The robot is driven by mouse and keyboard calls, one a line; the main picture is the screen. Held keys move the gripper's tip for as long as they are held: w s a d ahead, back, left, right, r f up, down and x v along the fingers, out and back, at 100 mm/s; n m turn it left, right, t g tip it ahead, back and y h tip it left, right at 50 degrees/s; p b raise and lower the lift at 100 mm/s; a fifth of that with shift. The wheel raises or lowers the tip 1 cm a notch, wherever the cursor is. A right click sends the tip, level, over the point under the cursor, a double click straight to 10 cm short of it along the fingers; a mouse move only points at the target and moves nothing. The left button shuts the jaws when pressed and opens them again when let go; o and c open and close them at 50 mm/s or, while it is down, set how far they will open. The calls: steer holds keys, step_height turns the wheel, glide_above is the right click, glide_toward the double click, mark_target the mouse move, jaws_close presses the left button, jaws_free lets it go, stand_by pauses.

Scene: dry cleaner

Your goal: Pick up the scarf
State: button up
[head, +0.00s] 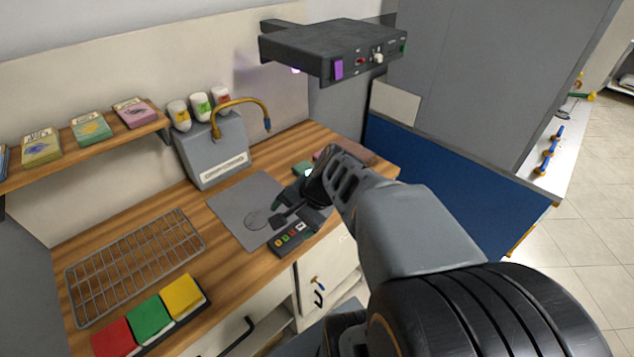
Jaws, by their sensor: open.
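I cannot make out a scarf for certain in the head view. A dark reddish flat thing (362,155) lies on the wooden counter (225,275) behind my arm, mostly hidden by it; I cannot tell what it is. My gripper (278,213) is open above the grey mat (236,203), close to a small panel with coloured buttons (293,240). I see nothing held between its fingers, and the arm hides part of the counter beyond it.
A wire rack (135,262) and red, green and yellow blocks (148,312) occupy the counter's left. A grey unit with a brass spout (215,150) stands behind the mat. A dark control box (335,50) hangs above. A blue panel (450,185) bounds the right.

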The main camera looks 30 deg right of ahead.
steer(key=shift+o, duration=1.1)
steer(key=w+d+f+m+t+y+b, duration=0.1)
steer(key=w+d+f+m+t+b, duration=0.1)
steer(key=d+m, duration=0.5)
step_height(320, 180, down, 2)
steer(key=shift+w+f+m+t+b, duration=0.3)
steer(key=shift+m+t, duration=0.4)
steer(key=shift+m, duration=0.4)
steer(key=d+f+m+t+h+b, duration=0.3)
steer(key=d+m+t, duration=0.3)
steer(key=d+m, duration=0.7)
steer(key=x, duration=0.4)
steer(key=d+x, duration=0.1)
steer(key=x, duration=0.1)
steer(key=shift+w, duration=0.35)
steer(key=shift+d+x, duration=0.15)
steer(key=shift+x, duration=1.4)
steer(key=shift+d+x, duration=0.1)
steer(key=shift+x, duration=1.45)
steer(key=shift+f, duration=0.2)
steer(key=shift+c, duration=0.3)
steer(key=c, duration=0.9)
